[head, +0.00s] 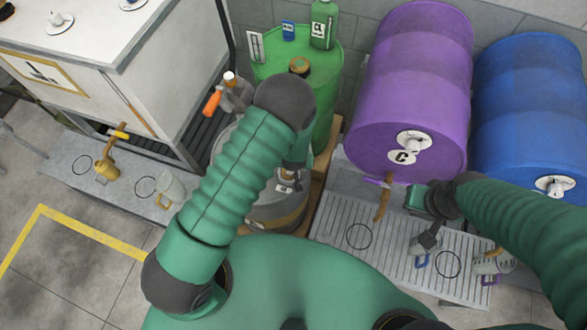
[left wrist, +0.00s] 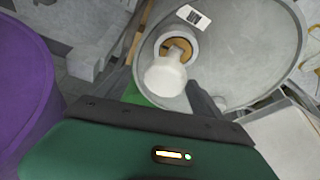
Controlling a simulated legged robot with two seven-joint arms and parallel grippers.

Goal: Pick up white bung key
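A white object that looks like the bung key (left wrist: 165,78) shows in the left wrist view, over the top of a grey drum (left wrist: 245,45). It lies just in front of a pale ring with a tan centre (left wrist: 178,46). My left gripper (left wrist: 205,100) shows one dark finger to the right of the white object; the other finger is not clear, so I cannot tell its opening or contact. In the head view my left gripper (head: 290,182) points down over the grey drum, largely hidden by my arm. My right gripper (head: 431,238) hangs above the grated tray; its opening is unclear.
A green drum (head: 335,95) with bottles on top stands behind the grey drum. Purple (head: 410,85) and blue (head: 530,100) drums lie to the right. Small jugs stand on the grated tray (head: 385,255). A white cabinet (head: 130,75) is at the left.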

